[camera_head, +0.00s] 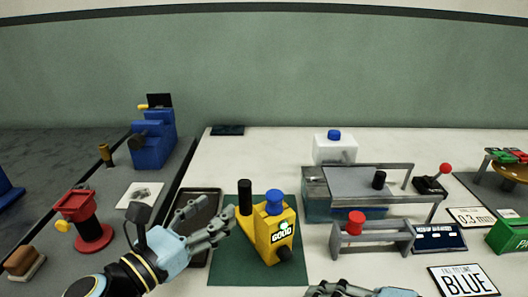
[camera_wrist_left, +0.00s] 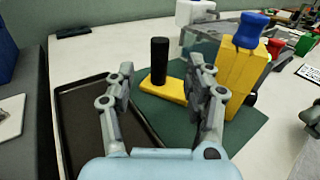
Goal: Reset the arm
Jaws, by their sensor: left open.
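My left gripper (camera_head: 208,220) is open and empty above the dark tray (camera_head: 189,259), just left of the yellow device. Its two fingers stand apart in the left wrist view (camera_wrist_left: 160,75). The yellow device (camera_head: 272,243) has a blue knob (camera_head: 274,203), an upright black handle (camera_head: 245,197) and a label reading GOOD. It stands on a dark green mat (camera_head: 231,272). In the left wrist view the black handle (camera_wrist_left: 159,62) appears between the fingers but beyond them, apart from them. My right gripper (camera_head: 340,289) shows only partly at the bottom edge.
Right of the mat are a grey stand with a red knob (camera_head: 355,222), a clear box with a grey frame (camera_head: 346,184) and a white container (camera_head: 335,148). A red funnel stand (camera_head: 92,234) and blue machine (camera_head: 152,142) are at left.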

